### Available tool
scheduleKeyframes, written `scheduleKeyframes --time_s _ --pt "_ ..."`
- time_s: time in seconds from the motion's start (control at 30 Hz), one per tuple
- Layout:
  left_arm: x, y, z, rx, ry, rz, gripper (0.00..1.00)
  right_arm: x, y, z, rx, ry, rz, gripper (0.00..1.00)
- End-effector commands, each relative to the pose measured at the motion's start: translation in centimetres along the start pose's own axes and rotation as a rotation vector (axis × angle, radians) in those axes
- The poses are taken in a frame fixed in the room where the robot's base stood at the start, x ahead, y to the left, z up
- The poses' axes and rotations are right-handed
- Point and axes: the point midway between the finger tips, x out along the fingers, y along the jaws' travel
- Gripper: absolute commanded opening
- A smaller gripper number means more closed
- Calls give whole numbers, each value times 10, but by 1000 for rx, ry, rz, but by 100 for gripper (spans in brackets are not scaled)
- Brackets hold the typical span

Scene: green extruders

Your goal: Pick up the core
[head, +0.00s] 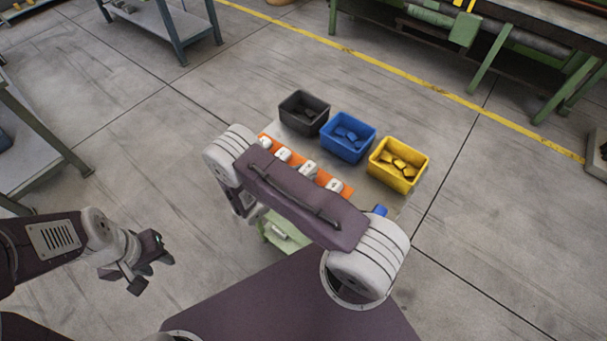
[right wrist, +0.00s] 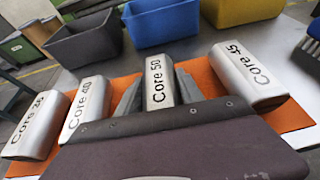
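Several silvery white cores lie in a row on an orange mat, each with a printed label. In the right wrist view these include Core 40 (right wrist: 86,108), Core 50 (right wrist: 159,85) and Core 45 (right wrist: 248,75), plus another at the far left (right wrist: 35,125) that may read Core 20. My right gripper (right wrist: 158,92) has its two grey fingers on either side of Core 50; they look open, with contact hard to judge. My arm hides this gripper in the head view. My left gripper (head: 153,272) is open and empty, away to the left of the table.
Black (head: 304,112), blue (head: 348,137) and yellow (head: 398,164) bins stand behind the orange mat (head: 321,177); dark, blue and yellow pieces lie in them. A small blue item (head: 380,210) is at the table's right. Green benches and grey shelves stand farther off, with open floor between.

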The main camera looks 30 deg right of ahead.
Motion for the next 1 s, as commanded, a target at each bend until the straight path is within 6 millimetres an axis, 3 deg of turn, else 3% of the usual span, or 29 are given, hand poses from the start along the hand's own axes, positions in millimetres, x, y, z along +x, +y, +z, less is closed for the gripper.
scheduleKeyframes --time_s 0.37,0.6,1.0 --pt "1 0 0 0 0 0 36 -2 1 5 2 -1 0 0" --pt "5 0 0 0 0 0 36 -16 -2 42 4 -1 0 0" --pt "16 0 2 0 0 0 36 -14 -92 98 0 0 -1 0"
